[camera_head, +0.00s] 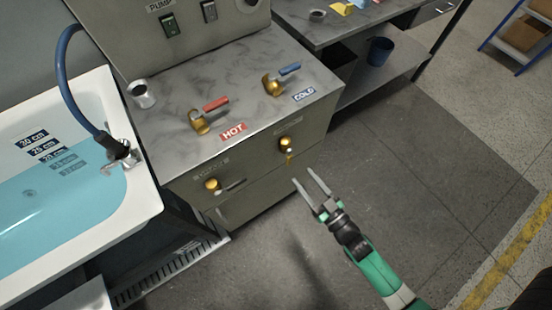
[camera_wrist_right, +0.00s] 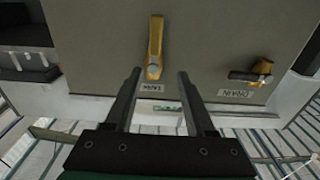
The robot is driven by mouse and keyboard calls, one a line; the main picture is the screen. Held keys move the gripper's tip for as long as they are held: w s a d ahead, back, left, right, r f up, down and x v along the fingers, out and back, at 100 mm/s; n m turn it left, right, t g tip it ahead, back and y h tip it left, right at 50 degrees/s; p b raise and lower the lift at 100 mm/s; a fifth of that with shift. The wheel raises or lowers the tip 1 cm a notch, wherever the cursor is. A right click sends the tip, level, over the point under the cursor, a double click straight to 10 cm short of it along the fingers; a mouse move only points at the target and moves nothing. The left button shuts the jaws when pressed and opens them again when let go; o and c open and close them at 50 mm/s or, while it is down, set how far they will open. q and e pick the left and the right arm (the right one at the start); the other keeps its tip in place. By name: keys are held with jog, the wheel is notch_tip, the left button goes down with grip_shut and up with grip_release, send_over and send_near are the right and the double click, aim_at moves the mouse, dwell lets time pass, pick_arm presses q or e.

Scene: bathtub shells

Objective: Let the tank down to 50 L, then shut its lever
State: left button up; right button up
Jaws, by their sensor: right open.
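The tank lever (camera_wrist_right: 156,42) is yellow, beside a TANK label that reads upside down in the right wrist view. In the head view the lever (camera_head: 288,152) hangs downward from its brass valve on the cabinet front. My right gripper (camera_head: 310,183) is open and empty, in front of and below this lever in the head view. In the wrist view its fingers (camera_wrist_right: 159,73) point toward the lever, with no contact visible. No tank or litre gauge can be made out. My left gripper is not in view.
The drain valve (camera_head: 213,184) has a dark handle, at the cabinet's left. HOT (camera_head: 213,105) and COLD (camera_head: 287,72) levers sit on the countertop. The bathtub (camera_head: 152,198) with blue water stands at left. The floor (camera_head: 420,170) right of the cabinet is clear.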

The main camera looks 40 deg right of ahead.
aim_at(290, 161)
notch_tip(290, 161, down, 3)
jog(key=s, duration=0.3)
jog(key=w+b, duration=0.1)
jog(key=w, duration=0.3)
jog(key=w+d+b, duration=0.1)
jog(key=w, duration=0.3)
jog(key=w+d+b, duration=0.1)
jog(key=w, duration=0.3)
jog(key=shift+w+d+r, duration=0.1)
jog(key=shift+w+d, duration=0.05)
jog(key=shift+w, duration=0.1)
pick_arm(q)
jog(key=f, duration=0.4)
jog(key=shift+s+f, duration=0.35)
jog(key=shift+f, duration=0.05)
pick_arm(e)
grip_shut()
